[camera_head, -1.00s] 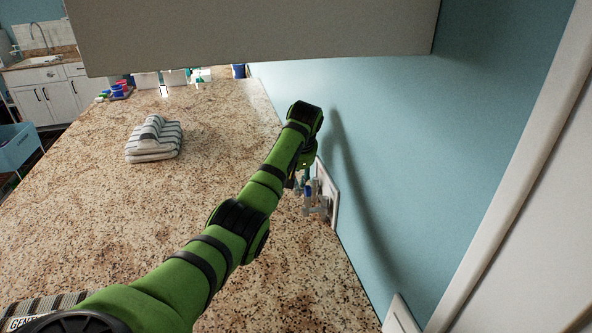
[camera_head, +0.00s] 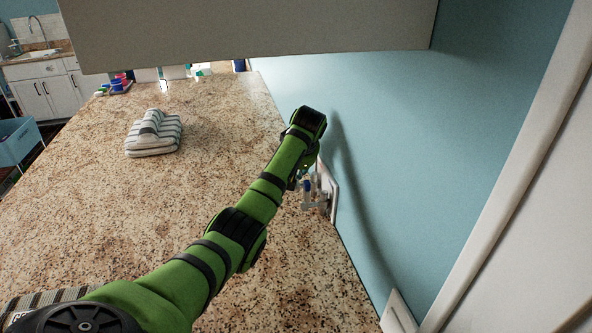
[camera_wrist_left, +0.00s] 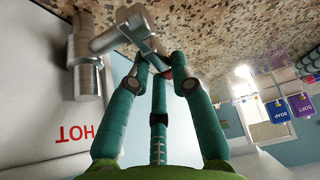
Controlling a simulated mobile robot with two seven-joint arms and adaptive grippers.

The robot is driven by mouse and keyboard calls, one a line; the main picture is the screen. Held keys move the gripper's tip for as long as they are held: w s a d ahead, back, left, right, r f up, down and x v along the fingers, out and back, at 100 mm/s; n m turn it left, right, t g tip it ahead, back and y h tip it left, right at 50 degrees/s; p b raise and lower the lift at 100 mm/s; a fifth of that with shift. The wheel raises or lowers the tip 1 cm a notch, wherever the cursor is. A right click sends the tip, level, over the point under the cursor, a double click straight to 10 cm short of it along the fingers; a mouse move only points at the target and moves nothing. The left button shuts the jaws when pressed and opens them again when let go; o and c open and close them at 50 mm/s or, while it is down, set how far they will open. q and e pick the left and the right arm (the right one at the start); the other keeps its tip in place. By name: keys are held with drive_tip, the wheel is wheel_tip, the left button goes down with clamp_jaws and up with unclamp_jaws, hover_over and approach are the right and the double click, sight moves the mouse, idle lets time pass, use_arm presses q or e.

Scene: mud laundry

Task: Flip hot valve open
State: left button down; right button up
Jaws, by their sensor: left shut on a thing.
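The wall valve box (camera_head: 329,188) is low on the blue wall, just above the counter, with metal valve fittings and a blue handle (camera_head: 308,187). My left arm reaches over the counter to it, and its head covers part of the fittings. In the left wrist view the white panel carries a red HOT label (camera_wrist_left: 75,133), seen upside down, beside the metal hot valve (camera_wrist_left: 125,33). My left gripper (camera_wrist_left: 163,70) is shut on the valve's handle, of which a small reddish part shows between the fingertips. My right gripper is out of view.
The speckled granite counter (camera_head: 150,210) is mostly clear. A folded striped towel (camera_head: 154,134) lies on it, and small coloured containers (camera_head: 120,84) stand at its far end. A grey cabinet (camera_head: 250,35) overhangs the top. The blue wall bounds the right side.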

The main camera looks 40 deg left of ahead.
use_arm(q)
drive_tip(key=shift+s+d+r+t+y, duration=0.15)
drive_tip(key=shift+r+t+y, duration=0.1)
drive_tip(key=shift+t+y, duration=0.3)
drive_tip(key=shift+s+d+r+t+y, duration=0.15)
drive_tip(key=shift+r+t+y, duration=0.1)
drive_tip(key=shift+t+y, duration=0.25)
drive_tip(key=c, duration=1.1)
unclamp_jaws()
drive_tip(key=v, duration=1.2)
drive_tip(key=shift+w+d, duration=0.1)
drive_tip(key=shift+w, duration=0.05)
